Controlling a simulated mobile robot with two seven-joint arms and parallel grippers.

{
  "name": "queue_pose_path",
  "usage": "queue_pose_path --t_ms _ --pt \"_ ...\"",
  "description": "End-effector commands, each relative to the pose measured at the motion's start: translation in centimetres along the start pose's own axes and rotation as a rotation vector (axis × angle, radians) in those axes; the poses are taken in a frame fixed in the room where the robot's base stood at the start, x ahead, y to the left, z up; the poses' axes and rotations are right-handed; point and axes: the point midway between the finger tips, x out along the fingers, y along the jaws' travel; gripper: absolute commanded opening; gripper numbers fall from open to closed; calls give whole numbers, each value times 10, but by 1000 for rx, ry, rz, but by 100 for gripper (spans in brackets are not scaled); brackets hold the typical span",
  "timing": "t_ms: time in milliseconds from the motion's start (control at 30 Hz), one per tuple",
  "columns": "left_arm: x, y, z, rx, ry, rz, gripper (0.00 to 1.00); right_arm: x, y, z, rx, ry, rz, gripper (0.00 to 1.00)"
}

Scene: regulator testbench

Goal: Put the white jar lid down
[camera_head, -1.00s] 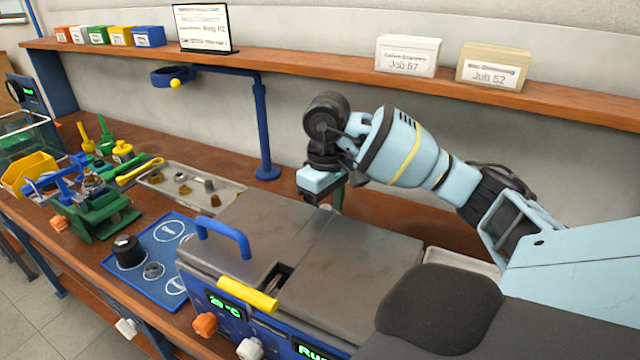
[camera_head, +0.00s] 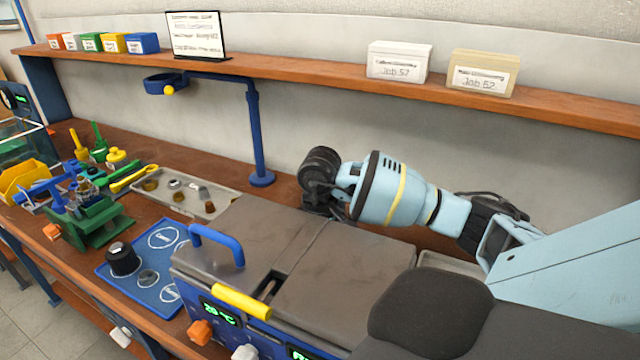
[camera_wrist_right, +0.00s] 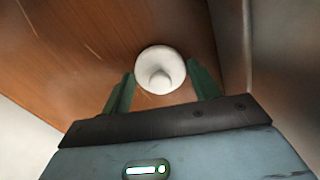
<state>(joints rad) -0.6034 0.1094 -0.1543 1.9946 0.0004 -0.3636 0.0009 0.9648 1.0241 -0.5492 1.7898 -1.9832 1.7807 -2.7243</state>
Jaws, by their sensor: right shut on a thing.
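The white jar lid (camera_wrist_right: 160,58) is round with a raised middle. It shows in the right wrist view between the two green fingers of my right gripper (camera_wrist_right: 161,76), which is shut on it. The brown wooden bench top (camera_wrist_right: 85,50) lies beyond the lid; I cannot tell whether the lid touches it. In the head view my right wrist is low behind the grey-topped machine (camera_head: 345,265), which hides the fingers and the lid. My left gripper is not in view.
A grey wall or panel (camera_wrist_right: 285,70) runs close along the right of the lid in the wrist view. In the head view, a blue post (camera_head: 255,135) stands left of my wrist, and a metal tray (camera_head: 225,199) with small parts lies further left. A shelf (camera_head: 330,78) runs above.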

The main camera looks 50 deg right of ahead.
Motion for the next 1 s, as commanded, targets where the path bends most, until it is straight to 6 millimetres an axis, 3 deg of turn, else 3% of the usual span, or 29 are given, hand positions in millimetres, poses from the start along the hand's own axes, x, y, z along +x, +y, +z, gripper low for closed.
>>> queue_pose_path --t_ms 300,333,500,800,1000 --pt "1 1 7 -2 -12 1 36 5 0 0 0 -2 1 40" --pt "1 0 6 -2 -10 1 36 4 0 0 0 -1 1 65" --pt "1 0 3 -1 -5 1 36 3 0 0 0 0 0 84" --pt "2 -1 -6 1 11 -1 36 0 0 0 0 1 0 84" --pt "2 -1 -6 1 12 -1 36 -22 1 -1 -1 5 1 84"
